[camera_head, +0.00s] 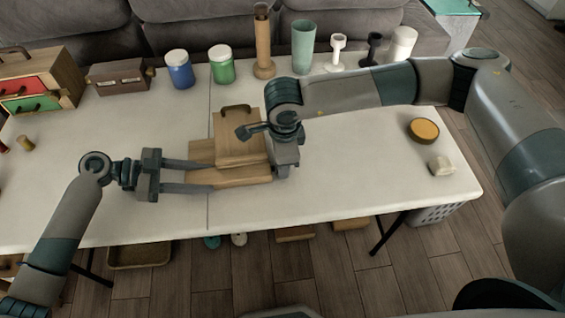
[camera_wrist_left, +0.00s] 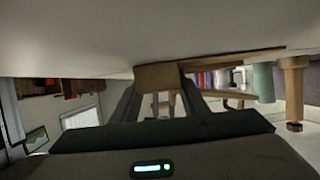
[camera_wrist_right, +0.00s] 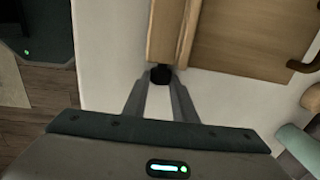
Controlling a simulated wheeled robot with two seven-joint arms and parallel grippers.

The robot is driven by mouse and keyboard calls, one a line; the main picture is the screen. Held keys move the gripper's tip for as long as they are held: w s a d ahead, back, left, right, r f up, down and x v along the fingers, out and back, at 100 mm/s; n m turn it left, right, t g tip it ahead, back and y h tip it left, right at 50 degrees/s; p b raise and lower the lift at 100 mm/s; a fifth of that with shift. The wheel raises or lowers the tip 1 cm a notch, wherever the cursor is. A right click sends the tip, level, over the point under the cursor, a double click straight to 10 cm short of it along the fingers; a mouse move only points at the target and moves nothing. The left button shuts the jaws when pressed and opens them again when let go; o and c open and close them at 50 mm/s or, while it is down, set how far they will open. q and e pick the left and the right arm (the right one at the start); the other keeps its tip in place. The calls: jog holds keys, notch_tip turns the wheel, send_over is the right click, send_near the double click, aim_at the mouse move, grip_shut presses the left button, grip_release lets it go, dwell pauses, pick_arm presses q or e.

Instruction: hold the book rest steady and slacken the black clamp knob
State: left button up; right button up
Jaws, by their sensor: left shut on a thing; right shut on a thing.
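The wooden book rest (camera_head: 238,140) stands on the white table, its sloped board carrying a dark handle. My left gripper (camera_head: 212,176) comes in from the left and is shut on the left end of the book rest's wooden base (camera_head: 225,179); the left wrist view shows the wooden end (camera_wrist_left: 158,76) between the fingers. The black clamp knob (camera_wrist_right: 161,74) sits at the side of the base in the right wrist view. My right gripper (camera_wrist_right: 160,80) is shut on it at the fingertips. In the head view, my right wrist hides the knob.
A blue jar (camera_head: 179,72), a green jar (camera_head: 221,66), a wooden cylinder (camera_head: 263,45) and a green cup (camera_head: 302,48) stand along the back. A round yellow-topped tin (camera_head: 424,130) and a pale block (camera_head: 441,165) lie at right. The front right of the table is clear.

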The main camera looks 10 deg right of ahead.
jog(key=g, duration=0.2)
jog(key=w+g, duration=0.1)
jog(key=g, duration=0.2)
jog(key=shift+w+f+g, duration=0.1)
jog(key=shift+g, duration=0.2)
dwell(0.4)
jog(key=o, duration=0.8)
jog(key=shift+r, duration=0.2)
jog(key=v, duration=1.1)
jog(key=shift+w+r, duration=0.25)
jog(key=shift+o, duration=0.6)
